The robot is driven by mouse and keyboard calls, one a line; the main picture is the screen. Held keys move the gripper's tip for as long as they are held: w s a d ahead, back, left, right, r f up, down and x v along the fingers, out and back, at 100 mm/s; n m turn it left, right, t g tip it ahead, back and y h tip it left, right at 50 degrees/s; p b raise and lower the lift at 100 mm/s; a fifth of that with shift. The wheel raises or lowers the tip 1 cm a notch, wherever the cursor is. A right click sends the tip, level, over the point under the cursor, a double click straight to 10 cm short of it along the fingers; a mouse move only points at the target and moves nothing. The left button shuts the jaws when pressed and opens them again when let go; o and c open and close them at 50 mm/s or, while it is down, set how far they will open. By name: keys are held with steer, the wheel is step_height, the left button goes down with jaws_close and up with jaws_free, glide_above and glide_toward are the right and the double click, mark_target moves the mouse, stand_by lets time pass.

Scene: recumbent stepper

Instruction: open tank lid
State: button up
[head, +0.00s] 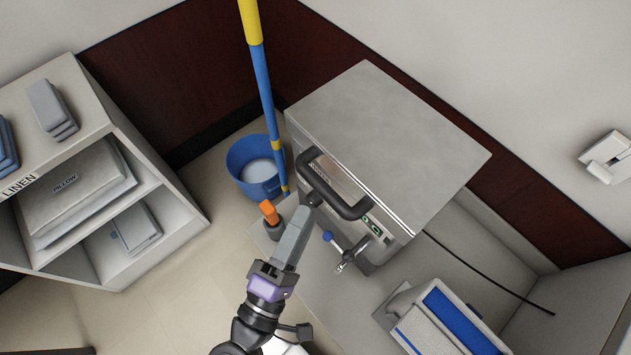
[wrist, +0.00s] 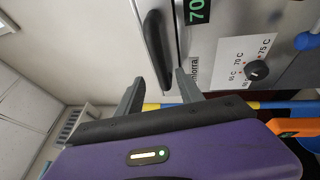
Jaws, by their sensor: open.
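The tank (head: 393,244) is a grey metal box against the wall, with a flat lid (head: 385,130) that looks shut. A black bar handle (head: 343,204) runs along the lid's front edge. My gripper (head: 314,199) is at the handle's near-left part in the head view. In the wrist view, my gripper (wrist: 159,77) is open, with the black handle (wrist: 155,50) reaching between its two fingertips. I cannot tell whether either finger touches it. The tank front (wrist: 225,45) shows a green 70 display and a black temperature knob (wrist: 257,70).
A blue bucket (head: 243,160) and a blue-yellow pole (head: 262,85) stand left of the tank. An orange-topped bottle (head: 269,212) is close to my arm. A blue-handled valve (head: 328,237) juts from the tank front. A linen shelf (head: 112,95) stands left.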

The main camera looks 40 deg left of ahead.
mark_target(322, 188)
steer(key=p+x, duration=0.1)
steer(key=x, duration=0.6)
steer(key=shift+w+p, duration=0.4)
jaws_close()
stand_by(1.1)
